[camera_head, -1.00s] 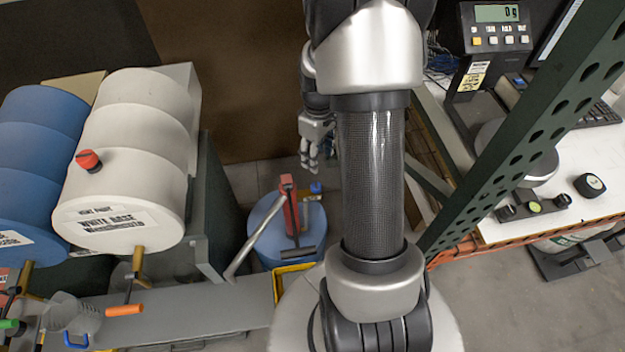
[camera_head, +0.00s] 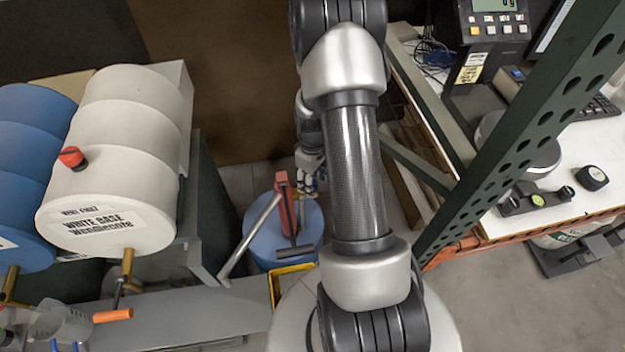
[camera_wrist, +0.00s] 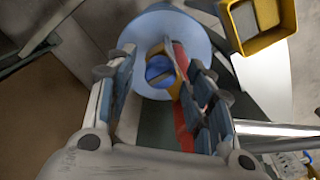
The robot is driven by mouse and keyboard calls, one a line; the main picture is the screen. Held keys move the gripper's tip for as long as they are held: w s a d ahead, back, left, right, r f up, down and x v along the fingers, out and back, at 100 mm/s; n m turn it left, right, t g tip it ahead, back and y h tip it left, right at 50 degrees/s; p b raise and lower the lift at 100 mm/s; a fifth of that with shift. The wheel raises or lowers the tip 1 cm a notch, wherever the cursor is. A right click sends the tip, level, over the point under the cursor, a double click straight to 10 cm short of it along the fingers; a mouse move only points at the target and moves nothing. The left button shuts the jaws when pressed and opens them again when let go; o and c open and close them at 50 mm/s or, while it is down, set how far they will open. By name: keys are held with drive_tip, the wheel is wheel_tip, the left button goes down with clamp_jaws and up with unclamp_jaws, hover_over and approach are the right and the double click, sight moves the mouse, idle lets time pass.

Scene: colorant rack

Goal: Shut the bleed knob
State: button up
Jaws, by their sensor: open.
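The blue bleed knob (camera_wrist: 160,70) shows in the wrist view, seen from above between my open fingers. Whether the fingers touch it cannot be told. It belongs to the red pump (camera_head: 286,208), which stands on a blue drum (camera_head: 262,248) and has a long grey handle. The pump's red body also shows in the wrist view (camera_wrist: 184,125), beside the right finger. My gripper (camera_head: 308,183) is open at the pump's upper right in the head view. There the fingers largely hide the knob.
A yellow bin (camera_head: 284,284) sits close in front of the blue drum. White (camera_head: 108,165) and blue (camera_head: 22,150) drums lie on a rack at left. A green perforated post (camera_head: 510,140) and scale bench (camera_head: 590,150) stand at right.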

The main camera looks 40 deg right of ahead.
drive_tip(key=c, duration=1.1)
drive_tip(key=m, duration=0.4)
drive_tip(key=shift+m, duration=0.4)
drive_tip(key=m, duration=0.4)
drive_tip(key=shift+m, duration=0.3)
drive_tip(key=m, duration=0.4)
drive_tip(key=shift+m, duration=2.2)
